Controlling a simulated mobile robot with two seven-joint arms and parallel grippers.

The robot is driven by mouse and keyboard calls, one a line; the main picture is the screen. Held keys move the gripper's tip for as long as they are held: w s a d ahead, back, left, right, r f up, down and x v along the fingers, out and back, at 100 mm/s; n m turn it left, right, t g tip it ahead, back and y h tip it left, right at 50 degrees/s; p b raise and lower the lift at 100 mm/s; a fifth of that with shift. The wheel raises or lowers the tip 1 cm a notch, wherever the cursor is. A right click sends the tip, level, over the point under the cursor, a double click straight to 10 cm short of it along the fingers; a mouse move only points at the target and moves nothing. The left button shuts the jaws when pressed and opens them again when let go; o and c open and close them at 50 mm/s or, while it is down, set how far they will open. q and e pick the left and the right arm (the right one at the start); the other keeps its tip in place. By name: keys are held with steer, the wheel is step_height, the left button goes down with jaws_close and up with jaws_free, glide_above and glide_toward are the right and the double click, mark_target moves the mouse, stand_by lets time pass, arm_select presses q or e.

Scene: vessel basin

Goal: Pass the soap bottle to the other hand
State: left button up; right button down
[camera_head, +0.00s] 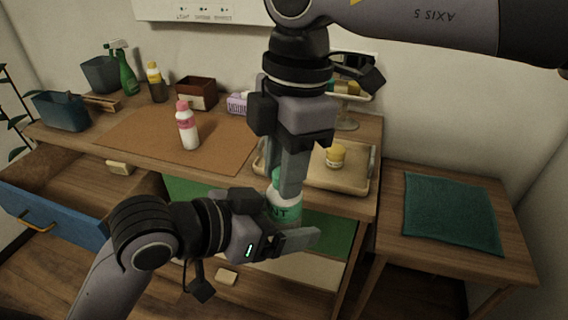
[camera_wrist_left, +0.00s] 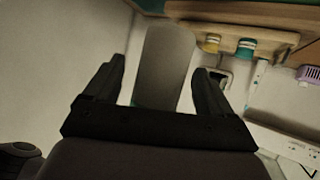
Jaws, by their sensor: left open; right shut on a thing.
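The soap bottle (camera_head: 285,208), white with green on its label and top, hangs upright in front of the table edge. My right gripper (camera_head: 287,183) comes down from above and is shut on its upper part. My left gripper (camera_head: 290,228) is open, low and beside the bottle, with one finger on the near side. Its other finger is mostly hidden, and I cannot tell whether it touches the bottle. In the left wrist view, a pale grey shape lies between the two dark fingers of my left gripper (camera_wrist_left: 160,85); I cannot tell what it is.
A pink-capped bottle (camera_head: 188,128) stands on a brown mat (camera_head: 130,135). A wooden tray (camera_head: 350,182) with a yellow-topped jar (camera_head: 335,155) sits at the table's right. An open blue-fronted drawer (camera_head: 70,222) juts out at left. A side table with a teal cloth (camera_head: 455,215) stands right.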

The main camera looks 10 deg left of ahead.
arm_select(q)
steer(key=s+a+f+n+y, duration=0.1)
steer(key=s+a+f+y, duration=0.1)
steer(key=f, duration=0.8)
steer(key=s+a+f+n+t+y, duration=0.1)
steer(key=s+a+f, duration=0.3)
steer(key=f, duration=0.6)
steer(key=s+a+f+n+y, duration=0.3)
steer(key=a+f, duration=0.3)
steer(key=f, duration=0.3)
steer(key=shift+s+f, duration=0.15)
steer(key=shift+f, duration=0.25)
steer(key=shift+a, duration=0.1)
